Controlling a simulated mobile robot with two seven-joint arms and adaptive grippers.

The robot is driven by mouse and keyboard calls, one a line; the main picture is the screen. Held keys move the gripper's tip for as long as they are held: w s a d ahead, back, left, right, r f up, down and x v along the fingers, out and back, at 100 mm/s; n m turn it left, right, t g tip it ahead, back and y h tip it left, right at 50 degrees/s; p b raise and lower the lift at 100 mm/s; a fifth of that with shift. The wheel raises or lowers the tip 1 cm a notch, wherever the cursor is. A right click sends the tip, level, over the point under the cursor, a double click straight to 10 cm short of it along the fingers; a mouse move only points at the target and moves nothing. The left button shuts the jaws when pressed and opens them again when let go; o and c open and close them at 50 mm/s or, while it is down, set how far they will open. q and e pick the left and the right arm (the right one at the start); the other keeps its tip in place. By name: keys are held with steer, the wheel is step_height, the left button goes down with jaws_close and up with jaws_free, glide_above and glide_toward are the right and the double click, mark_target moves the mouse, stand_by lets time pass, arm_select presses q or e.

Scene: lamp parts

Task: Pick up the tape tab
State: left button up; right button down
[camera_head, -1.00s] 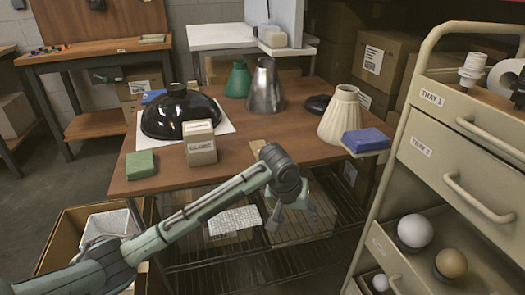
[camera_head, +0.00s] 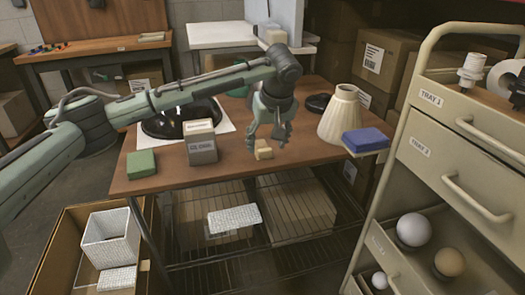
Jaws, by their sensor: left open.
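A small tan piece (camera_head: 263,151), which appears to be the tape tab, lies near the front edge of the wooden table (camera_head: 200,176). My left gripper (camera_head: 267,142) points down over it with its fingers spread. The fingertips are close around or just above the piece; I cannot tell whether they touch it. The fingers hide part of its surroundings. My right gripper is not in view.
A grey-fronted box (camera_head: 202,149), a green block (camera_head: 141,164) and a black dome shade (camera_head: 160,125) stand left of the gripper. A cream shade (camera_head: 341,115) and blue block (camera_head: 365,140) are at the right. A drawer cart (camera_head: 465,150) flanks the table.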

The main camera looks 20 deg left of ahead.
mark_target(265, 151)
arm_select(q)
steer(key=x, duration=0.3)
steer(key=shift+f, duration=0.15)
steer(key=shift+c, duration=0.2)
steer(key=c, duration=0.8)
